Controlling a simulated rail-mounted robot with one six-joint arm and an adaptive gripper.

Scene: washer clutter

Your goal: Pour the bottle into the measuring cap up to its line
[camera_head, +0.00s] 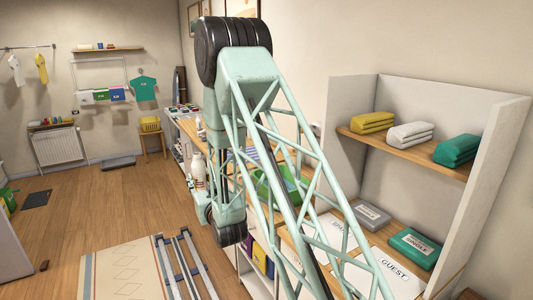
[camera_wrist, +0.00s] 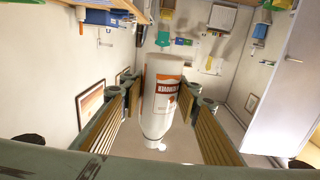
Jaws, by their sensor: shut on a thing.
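A white bottle (camera_wrist: 163,85) with an orange label stands out in the middle of the wrist view, between the two ribbed jaws of my gripper (camera_wrist: 160,108). My gripper is shut on it. The bottle's narrow end points to the bottom of that picture, which shows the room upside down. In the head view a pale bottle shape (camera_head: 197,167) shows just left of my arm, beside the long counter. I cannot make out a measuring cap or its line in either view. My arm hides part of the counter.
The wooden counter (camera_head: 184,124) runs along the right wall and carries a green basin (camera_head: 270,187). Folded towels (camera_head: 409,134) lie on a shelf above. Open wooden floor (camera_head: 75,212) lies to the left.

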